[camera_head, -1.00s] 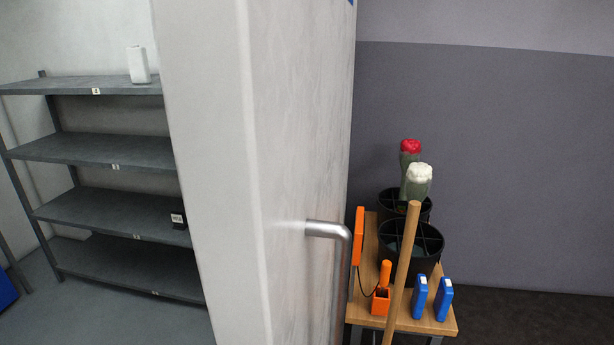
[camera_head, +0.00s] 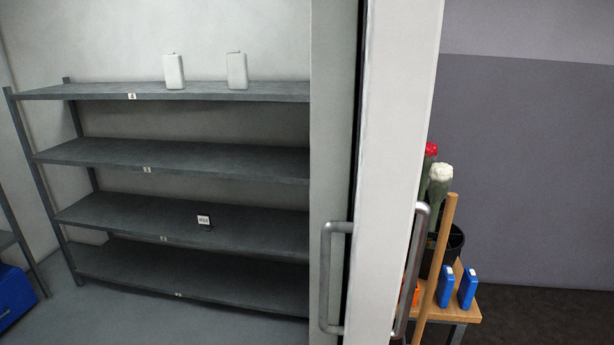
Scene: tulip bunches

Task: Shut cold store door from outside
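The cold store door (camera_head: 333,120) stands open in the middle of the view, seen almost edge-on. A metal bar handle (camera_head: 327,278) is on its left face. A dark vertical strip runs beside a white upright edge (camera_head: 395,140). A second metal bar handle (camera_head: 411,270) shows at the right side of this edge. I cannot tell how the panel and the white edge join. The cold store interior is visible through the opening at left. My gripper is not in view.
Grey shelving (camera_head: 180,158) stands inside, with two white containers (camera_head: 237,71) on top and a small labelled item (camera_head: 204,222) lower down. A blue crate (camera_head: 14,293) is at far left. Right of the door, a wooden table (camera_head: 462,311) holds flowers and blue boxes; a wooden pole (camera_head: 437,265) stands before it.

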